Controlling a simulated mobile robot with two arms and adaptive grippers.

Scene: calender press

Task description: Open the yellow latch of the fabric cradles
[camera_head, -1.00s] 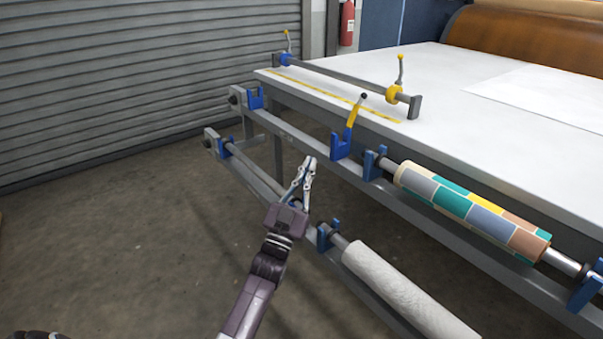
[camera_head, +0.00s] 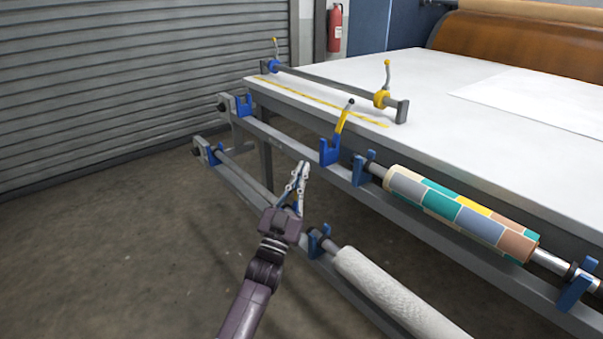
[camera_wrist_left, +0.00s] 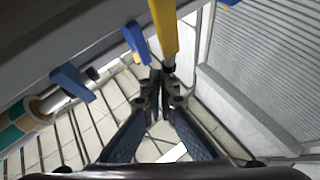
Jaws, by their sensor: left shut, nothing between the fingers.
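The yellow latch (camera_head: 342,121) with a black knob rises from a blue cradle (camera_head: 329,152) on the upper rail, tilted up and to the right in the head view. It also shows as a yellow bar (camera_wrist_left: 163,27) at the top of the left wrist view, beyond the fingertips. My left gripper (camera_head: 303,166) is shut and empty, left of and a little below the blue cradle in the head view. In the left wrist view its fingertips (camera_wrist_left: 158,77) are together just below the yellow bar; whether they touch it I cannot tell. My right gripper is not in view.
A patterned fabric roll (camera_head: 460,213) lies in cradles on the upper rail, and a white roll (camera_head: 395,296) on the lower one. The white table (camera_head: 440,75) carries a clamp bar with yellow handles (camera_head: 382,98). The floor at left is clear.

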